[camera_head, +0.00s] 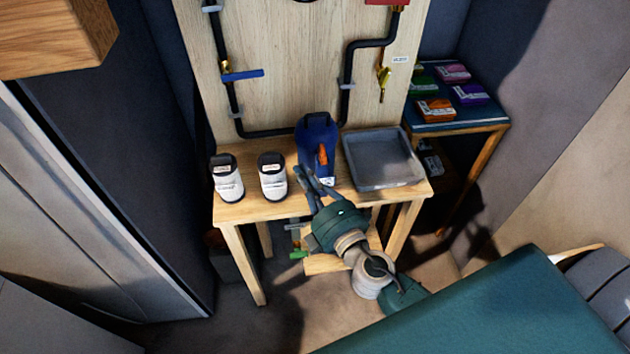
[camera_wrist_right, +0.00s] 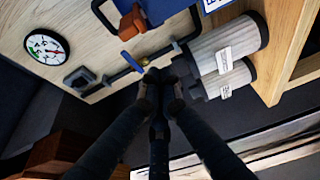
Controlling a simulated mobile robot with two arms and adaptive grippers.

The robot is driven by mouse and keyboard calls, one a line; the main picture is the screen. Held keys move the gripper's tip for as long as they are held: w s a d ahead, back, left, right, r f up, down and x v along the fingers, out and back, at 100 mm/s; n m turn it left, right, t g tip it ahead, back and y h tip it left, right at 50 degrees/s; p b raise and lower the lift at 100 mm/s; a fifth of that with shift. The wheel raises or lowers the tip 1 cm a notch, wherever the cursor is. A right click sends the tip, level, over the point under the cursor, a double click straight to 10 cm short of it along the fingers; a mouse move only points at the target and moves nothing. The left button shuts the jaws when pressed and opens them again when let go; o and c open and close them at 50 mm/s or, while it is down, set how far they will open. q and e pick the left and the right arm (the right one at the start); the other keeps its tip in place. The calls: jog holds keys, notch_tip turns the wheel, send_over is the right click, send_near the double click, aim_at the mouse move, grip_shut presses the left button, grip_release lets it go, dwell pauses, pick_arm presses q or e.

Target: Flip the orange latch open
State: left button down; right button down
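The orange latch (camera_head: 322,155) sits on the front of an upright dark blue case (camera_head: 314,131) on the wooden workbench (camera_head: 262,208). It also shows at the top of the right wrist view (camera_wrist_right: 132,22), standing out from the blue case (camera_wrist_right: 165,8). My right gripper (camera_head: 314,180) is just in front of the case, below the latch in the head view. In the wrist view its dark fingers (camera_wrist_right: 163,76) point in near one another, apart from the latch. I see nothing held, but how far they are open is unclear. My left gripper is not in view.
Two white canisters (camera_head: 228,184) (camera_head: 273,182) stand left of the case. A grey tray (camera_head: 383,158) is on its right. Behind rises a board with black pipes and a blue valve handle (camera_head: 242,75). A side table (camera_head: 455,122) holds several small boxes.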

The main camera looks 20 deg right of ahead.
aim_at(322, 153)
jog(key=d, duration=0.2)
jog(key=w+d, duration=0.1)
jog(key=shift+w+d, duration=0.1)
jog(key=shift+d, duration=0.25)
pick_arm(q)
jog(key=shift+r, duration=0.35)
